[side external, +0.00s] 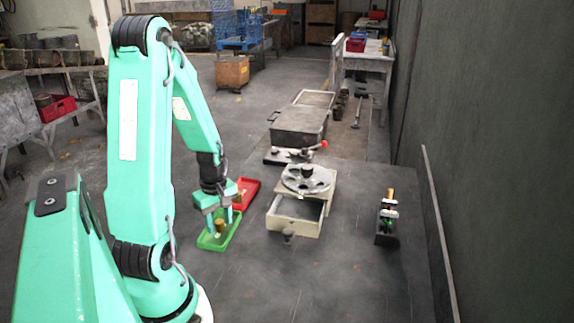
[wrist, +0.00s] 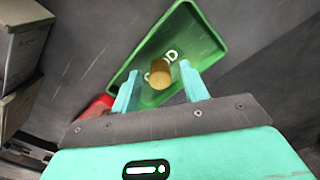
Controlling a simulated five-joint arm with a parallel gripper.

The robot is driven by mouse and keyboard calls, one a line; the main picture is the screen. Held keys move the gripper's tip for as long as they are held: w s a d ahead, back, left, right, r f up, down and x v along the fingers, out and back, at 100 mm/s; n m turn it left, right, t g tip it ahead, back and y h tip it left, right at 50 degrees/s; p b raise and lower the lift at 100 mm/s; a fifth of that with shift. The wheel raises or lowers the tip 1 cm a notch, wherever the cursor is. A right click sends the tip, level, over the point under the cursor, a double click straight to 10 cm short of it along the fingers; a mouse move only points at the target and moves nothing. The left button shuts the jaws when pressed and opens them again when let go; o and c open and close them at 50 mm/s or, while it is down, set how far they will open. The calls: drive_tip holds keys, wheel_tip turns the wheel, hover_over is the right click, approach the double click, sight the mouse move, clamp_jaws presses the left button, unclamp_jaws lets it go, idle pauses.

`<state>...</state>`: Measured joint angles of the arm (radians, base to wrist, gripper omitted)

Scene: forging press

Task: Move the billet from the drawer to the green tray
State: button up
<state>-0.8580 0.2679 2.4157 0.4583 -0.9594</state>
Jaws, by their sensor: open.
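The brass-coloured billet (wrist: 159,76) is a short cylinder, standing in the green tray (wrist: 187,28) over its white lettering. My gripper (wrist: 160,71) is open, with one finger on each side of the billet and a visible gap to it. In the side view the billet (side external: 220,227) shows in the green tray (side external: 209,243), below my gripper (side external: 219,219). The drawer (side external: 295,225) is pulled out to the right of the tray. Its visible inside looks empty.
A red tray (side external: 248,187) lies behind the green one, with a small brownish thing in it. A cabinet with a round dial (side external: 307,179) stands above the drawer. A black fixture (side external: 387,225) with a brass top stands at the right. A grey case (side external: 299,124) lies behind.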

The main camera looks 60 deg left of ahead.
sight(219, 221)
drive_tip(key=shift+r, duration=0.15)
wheel_tip(219, 221, up, 12)
idle(0.7)
idle(0.5)
drive_tip(key=w+d+r+m+t, duration=0.1)
drive_tip(key=d+r+m, duration=0.4)
drive_tip(key=d+m, duration=0.5)
drive_tip(key=w+d+r+m+t, duration=0.2)
drive_tip(key=d+r+m+t, duration=0.2)
drive_tip(key=d+m, duration=0.6)
drive_tip(key=shift+d+r+m+t, duration=0.3)
drive_tip(key=shift+d+r+m, duration=0.1)
drive_tip(key=shift+d+r, duration=0.65)
drive_tip(key=shift+o, duration=0.3)
drive_tip(key=shift+w+d+f, duration=0.1)
